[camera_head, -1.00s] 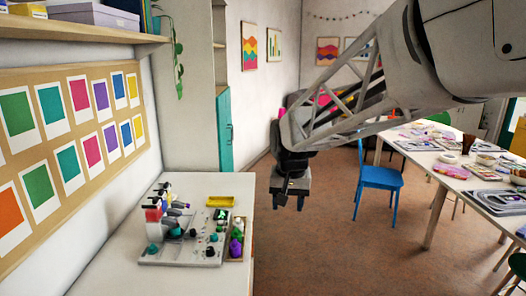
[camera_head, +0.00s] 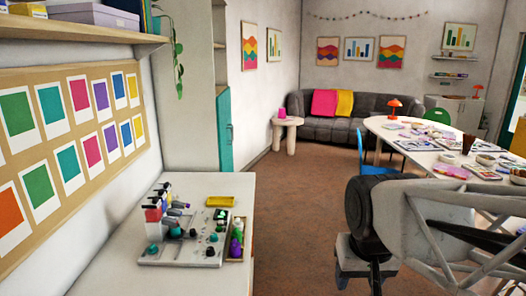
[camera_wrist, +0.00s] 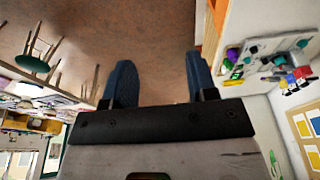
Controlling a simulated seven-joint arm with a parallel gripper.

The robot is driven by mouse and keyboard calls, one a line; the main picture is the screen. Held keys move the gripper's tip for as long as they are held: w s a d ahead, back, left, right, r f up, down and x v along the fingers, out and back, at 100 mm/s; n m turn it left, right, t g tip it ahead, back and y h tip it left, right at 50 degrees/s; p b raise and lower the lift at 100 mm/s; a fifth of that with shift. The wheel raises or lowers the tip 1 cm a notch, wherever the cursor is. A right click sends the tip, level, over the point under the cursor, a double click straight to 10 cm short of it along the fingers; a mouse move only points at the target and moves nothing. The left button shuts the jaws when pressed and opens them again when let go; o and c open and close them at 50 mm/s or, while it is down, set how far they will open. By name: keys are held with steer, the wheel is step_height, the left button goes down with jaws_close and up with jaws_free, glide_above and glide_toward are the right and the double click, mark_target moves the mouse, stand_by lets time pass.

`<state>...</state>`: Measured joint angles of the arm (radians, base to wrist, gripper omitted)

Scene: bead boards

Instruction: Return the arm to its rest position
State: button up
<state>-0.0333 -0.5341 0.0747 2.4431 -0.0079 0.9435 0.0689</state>
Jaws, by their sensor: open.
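My gripper (camera_wrist: 161,85) shows in the wrist view with its two dark fingers spread wide apart. Nothing is between them, only the brown floor behind. In the head view my arm is at the lower right, over the floor and well to the right of the white counter; the fingertips there are cut off or hidden. The grey bead board (camera_head: 190,253) lies on the white counter (camera_head: 110,272), with several dark, teal and white pieces on it. It also shows at the right of the wrist view, apart from my gripper.
A small tray with green and purple beads (camera_head: 236,240) adjoins the board's right side. A yellow tray (camera_head: 220,201) lies behind it. A cluttered white table (camera_head: 400,141) and a blue chair (camera_head: 372,168) stand to the right. Open floor (camera_head: 300,190) lies between counter and table.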

steer(key=s+d+f, duration=0.1)
steer(key=s+f, duration=0.1)
steer(key=s, duration=0.3)
steer(key=shift+s+d, duration=0.25)
steer(key=shift+s, duration=0.05)
steer(key=shift+f, duration=0.1)
steer(key=shift+c, duration=0.4)
stand_by(1.9)
